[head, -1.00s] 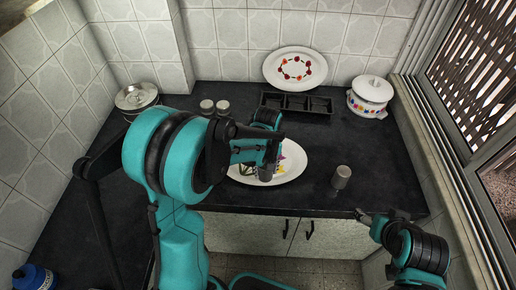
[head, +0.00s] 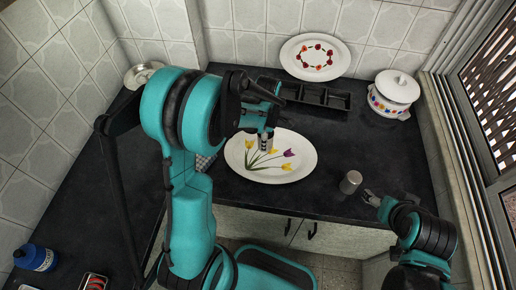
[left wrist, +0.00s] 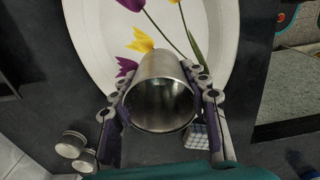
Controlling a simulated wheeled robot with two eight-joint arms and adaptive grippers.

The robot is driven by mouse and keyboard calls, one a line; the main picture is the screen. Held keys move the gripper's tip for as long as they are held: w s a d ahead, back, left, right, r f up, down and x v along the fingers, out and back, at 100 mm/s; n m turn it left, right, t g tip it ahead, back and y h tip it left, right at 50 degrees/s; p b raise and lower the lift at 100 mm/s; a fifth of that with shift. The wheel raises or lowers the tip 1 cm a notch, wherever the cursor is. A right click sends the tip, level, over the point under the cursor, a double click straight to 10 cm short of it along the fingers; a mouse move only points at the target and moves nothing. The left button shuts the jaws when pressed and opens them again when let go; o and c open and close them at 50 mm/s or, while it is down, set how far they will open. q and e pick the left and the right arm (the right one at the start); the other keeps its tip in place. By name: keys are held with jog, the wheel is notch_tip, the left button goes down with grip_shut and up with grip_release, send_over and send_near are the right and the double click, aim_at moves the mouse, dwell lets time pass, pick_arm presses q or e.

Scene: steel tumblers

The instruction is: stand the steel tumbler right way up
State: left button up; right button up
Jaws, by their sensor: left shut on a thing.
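A steel tumbler (left wrist: 163,92) is held between the fingers of my left gripper (left wrist: 163,103); its open mouth faces the wrist camera. In the head view this tumbler (head: 266,143) shows below my left gripper (head: 266,131), over the tulip plate (head: 300,158); I cannot tell if it touches the plate. A second steel tumbler (head: 350,182) stands on the dark counter right of the plate; which end is up is unclear. My right gripper (head: 370,197) looks open and empty, near the counter's front edge, just right of that second tumbler.
A black compartment tray (head: 318,97) lies behind the plate, with a rose plate (head: 315,57) leaning on the wall. A lidded white pot (head: 393,94) stands at back right. A checked cloth (left wrist: 197,134) and two small jars (left wrist: 78,150) are near the left gripper. Counter right of the plate is mostly clear.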

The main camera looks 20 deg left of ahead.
pick_arm(q)
jog(key=a, duration=0.1)
jog(key=a+f, duration=0.2)
jog(key=shift+s+a+b, duration=0.1)
jog(key=shift+s+b, duration=0.2)
notch_tip(320, 180, down, 4)
jog(key=shift+f+b, duration=0.15)
jog(key=shift+b, duration=0.65)
jog(key=o, duration=1.2)
jog(key=shift+c, duration=0.2)
